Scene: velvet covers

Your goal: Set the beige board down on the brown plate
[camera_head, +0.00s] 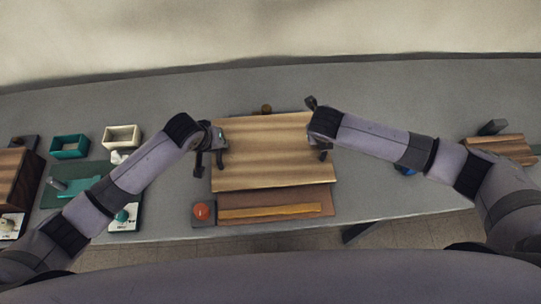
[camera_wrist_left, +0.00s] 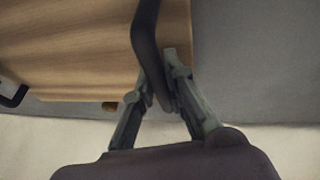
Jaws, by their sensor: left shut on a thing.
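The beige board (camera_head: 265,165) is a wide wood-grained panel in the middle of the head view. It lies over the back part of the brown plate (camera_head: 326,193), whose front part shows below it. I cannot tell how high the board is above the plate. My left gripper (camera_head: 209,162) is shut at the board's left edge. In the left wrist view the board (camera_wrist_left: 85,45) fills the upper left, and the left gripper's fingers (camera_wrist_left: 160,100) meet at a dark curved bar by its edge. My right gripper (camera_head: 320,153) is at the board's right edge, its grip partly hidden.
A yellowish strip (camera_head: 272,211) lies on the front of the plate, with a red button (camera_head: 201,211) to its left. Teal (camera_head: 69,147) and cream (camera_head: 122,137) trays stand at left. A wooden block (camera_head: 505,149) is at far right. The table behind is mostly clear.

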